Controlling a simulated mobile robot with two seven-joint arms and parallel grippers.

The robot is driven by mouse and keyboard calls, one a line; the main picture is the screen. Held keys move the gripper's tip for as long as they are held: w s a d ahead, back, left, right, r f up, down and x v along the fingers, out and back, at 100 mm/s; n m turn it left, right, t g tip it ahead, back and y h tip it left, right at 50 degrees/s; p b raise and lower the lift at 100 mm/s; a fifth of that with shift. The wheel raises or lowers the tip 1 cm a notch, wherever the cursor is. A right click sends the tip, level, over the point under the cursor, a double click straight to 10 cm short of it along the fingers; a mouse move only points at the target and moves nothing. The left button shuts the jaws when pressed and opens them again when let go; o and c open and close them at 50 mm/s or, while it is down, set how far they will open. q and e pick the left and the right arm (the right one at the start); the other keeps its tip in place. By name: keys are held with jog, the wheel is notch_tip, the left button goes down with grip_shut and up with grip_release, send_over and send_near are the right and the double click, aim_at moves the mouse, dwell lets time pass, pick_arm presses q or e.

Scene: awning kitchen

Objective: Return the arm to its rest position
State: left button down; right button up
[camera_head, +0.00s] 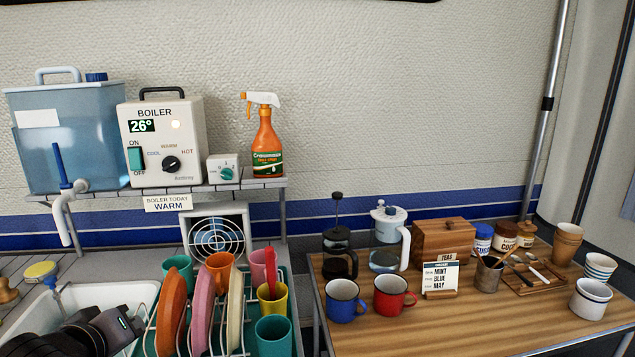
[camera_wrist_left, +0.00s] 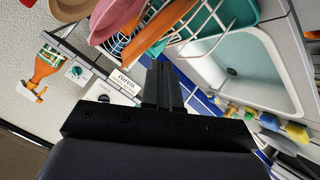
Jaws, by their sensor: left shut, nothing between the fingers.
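My left arm's dark wrist and gripper (camera_head: 108,328) come in at the lower left of the head view, over the sink and beside the dish rack's left edge. In the left wrist view the gripper's black fingers (camera_wrist_left: 162,75) are together with nothing between them. The fingertips are hard to make out in the head view. My right gripper is in neither view.
The white sink (camera_head: 62,312) and the dish rack (camera_head: 290,300) with plates and cups are close to my left gripper. The boiler (camera_head: 188,120) and spray bottle (camera_head: 266,150) stand on a shelf behind. A wooden table (camera_head: 400,335) with mugs is at right.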

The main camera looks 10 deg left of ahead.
pick_arm(q)
jog(key=s+d+f+m+g+h, duration=0.1)
jog(key=s+d+f+m+g, duration=0.4)
jog(key=s+f, duration=0.55)
jog(key=s+d+f+m+g+h, duration=0.1)
jog(key=s+d+f+m+g, duration=0.2)
jog(key=s+d+f+m, duration=0.55)
jog(key=w+f+n+t+h+b, duration=0.1)
jog(key=w+f+t, duration=0.1)
jog(key=f, duration=0.3)
jog(key=w+f+t+h+b, duration=0.1)
jog(key=w+f+t, duration=0.1)
jog(key=f+t, duration=0.3)
jog(key=shift+w+d+f+n, duration=0.25)
jog(key=shift+d+f+n, duration=0.1)
jog(key=shift+f, duration=0.35)
